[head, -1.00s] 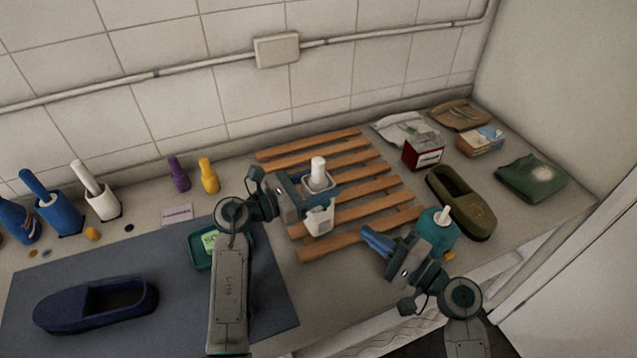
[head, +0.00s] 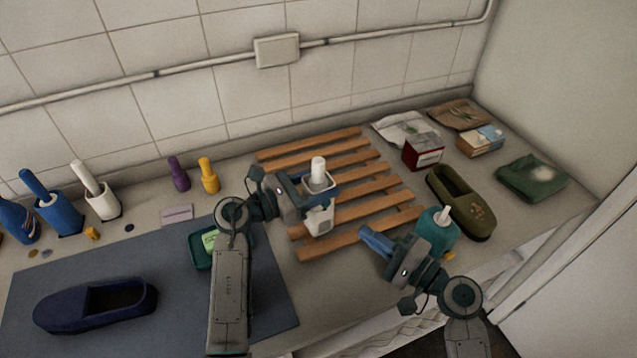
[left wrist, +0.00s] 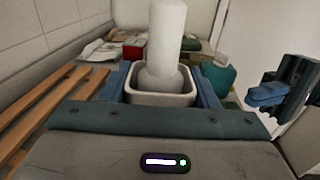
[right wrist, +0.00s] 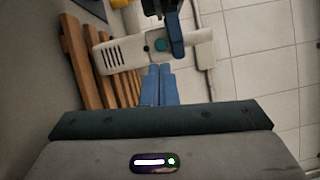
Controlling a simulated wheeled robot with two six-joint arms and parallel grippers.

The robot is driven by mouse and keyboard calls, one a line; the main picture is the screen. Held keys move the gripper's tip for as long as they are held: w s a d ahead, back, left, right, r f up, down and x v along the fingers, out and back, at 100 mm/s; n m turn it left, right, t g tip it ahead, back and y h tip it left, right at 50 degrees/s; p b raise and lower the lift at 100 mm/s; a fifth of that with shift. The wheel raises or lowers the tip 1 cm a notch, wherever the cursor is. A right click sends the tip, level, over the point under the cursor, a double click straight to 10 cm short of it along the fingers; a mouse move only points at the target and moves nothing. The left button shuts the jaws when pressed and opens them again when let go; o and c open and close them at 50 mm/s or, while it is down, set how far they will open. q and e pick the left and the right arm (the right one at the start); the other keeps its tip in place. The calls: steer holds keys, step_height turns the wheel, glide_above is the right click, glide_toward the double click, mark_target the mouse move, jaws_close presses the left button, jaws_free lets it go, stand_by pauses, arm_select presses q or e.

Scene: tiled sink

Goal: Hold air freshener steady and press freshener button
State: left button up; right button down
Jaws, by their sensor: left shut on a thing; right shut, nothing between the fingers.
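The white air freshener (head: 319,219) is upright over the slatted wooden rack, with a white cylinder (head: 318,170) standing out of its top. My left gripper (head: 319,186) is shut on its upper body, one blue finger on each side; the left wrist view shows its open-topped rim (left wrist: 160,98). In the right wrist view the freshener's face (right wrist: 197,47) shows a slotted grille and a round teal button (right wrist: 160,45). My right gripper (head: 366,236) is shut and empty to the right of the freshener. Its fingertips (right wrist: 158,68) point at the button; I cannot tell the remaining gap.
A teal container (head: 438,232) and an olive slipper (head: 461,202) are close to my right gripper. The slatted rack (head: 375,186) is under the freshener. A green tray (head: 199,247) and navy slipper (head: 95,304) lie at left. Boxes (head: 423,152) stand back right.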

steer(key=a+r+n+g, duration=0.2)
steer(key=g, duration=0.2)
steer(key=g+h, duration=0.2)
steer(key=g, duration=0.1)
glide_toward(316, 211)
steer(key=shift+x, duration=1.95)
steer(key=shift+s+a+f, duration=0.1)
steer(key=shift+s+f, duration=0.05)
stand_by(0.6)
steer(key=shift+w+a, duration=0.2)
steer(key=shift+w, duration=0.2)
steer(key=shift+s+d, duration=0.1)
steer(key=shift+s, duration=0.05)
steer(key=shift+s+d, duration=0.15)
steer(key=shift+s, duration=0.15)
